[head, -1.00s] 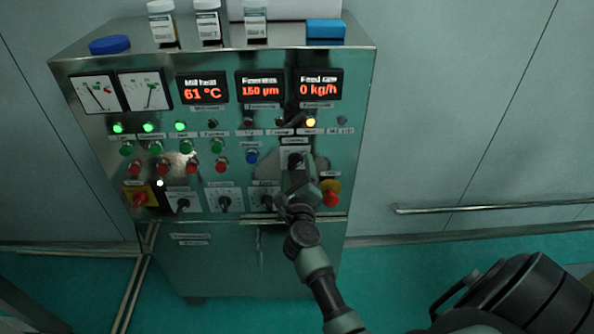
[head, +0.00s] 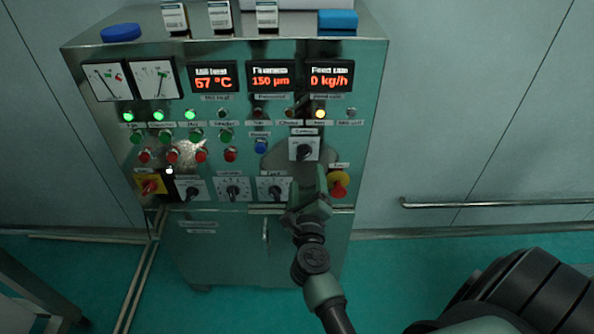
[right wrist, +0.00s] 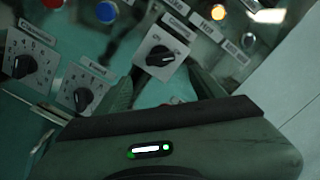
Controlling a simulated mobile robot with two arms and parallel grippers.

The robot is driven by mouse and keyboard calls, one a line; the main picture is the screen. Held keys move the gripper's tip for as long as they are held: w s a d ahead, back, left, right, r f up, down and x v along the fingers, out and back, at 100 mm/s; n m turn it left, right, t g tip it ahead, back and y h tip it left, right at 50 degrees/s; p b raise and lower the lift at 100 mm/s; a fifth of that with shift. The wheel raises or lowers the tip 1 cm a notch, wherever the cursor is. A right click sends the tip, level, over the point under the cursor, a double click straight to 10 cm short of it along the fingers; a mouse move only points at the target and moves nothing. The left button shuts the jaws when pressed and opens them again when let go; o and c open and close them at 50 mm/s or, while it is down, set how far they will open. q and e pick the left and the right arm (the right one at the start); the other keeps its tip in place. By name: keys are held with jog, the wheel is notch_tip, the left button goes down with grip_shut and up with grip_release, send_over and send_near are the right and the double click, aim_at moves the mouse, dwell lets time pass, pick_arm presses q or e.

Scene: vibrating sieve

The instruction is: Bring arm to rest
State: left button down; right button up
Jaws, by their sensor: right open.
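The steel control cabinet (head: 215,225) stands ahead of me with its panel facing me. My right gripper (head: 310,187) is in front of its lower right part, open and empty. A black rotary knob on a white plate (head: 304,149) sits just above the gripper, apart from it. The right wrist view shows this knob (right wrist: 160,56) clear beyond the open fingers (right wrist: 165,88). A red emergency button on yellow (head: 339,184) is close to the right of the gripper. My left gripper is not in view.
More rotary knobs (head: 233,188) lie left of the gripper. Bottles (head: 220,18) and a blue box (head: 337,20) stand on top. A wall rail (head: 490,203) runs at the right, with free floor (head: 400,265) below.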

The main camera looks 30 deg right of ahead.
jog(key=a+f+n+y, duration=0.35)
jog(key=f+n, duration=0.25)
jog(key=f, duration=0.2)
jog(key=a+f+n+y, duration=0.3)
jog(key=a+f+n, duration=0.25)
jog(key=f, duration=0.35)
jog(key=s+a+f+n+g+y, duration=0.25)
jog(key=s+f+n, duration=0.25)
jog(key=f, duration=0.3)
jog(key=s+a+f+n+g+y, duration=0.1)
jog(key=s+a+f+n, duration=0.2)
jog(key=s+f+n, duration=0.35)
jog(key=s+a+f+n+g, duration=0.1)
jog(key=s+f+n+g, duration=0.4)
jog(key=s+f, duration=0.8)
jog(key=s+d+f+n+g, duration=0.2)
jog(key=s+f+n, duration=0.2)
jog(key=s, duration=0.6)
jog(key=s+d+f+n+g, duration=0.3)
jog(key=s+f+n, duration=0.1)
jog(key=s, duration=0.7)
jog(key=shift+d+f+g, duration=0.25)
jog(key=shift+d+g, duration=0.1)
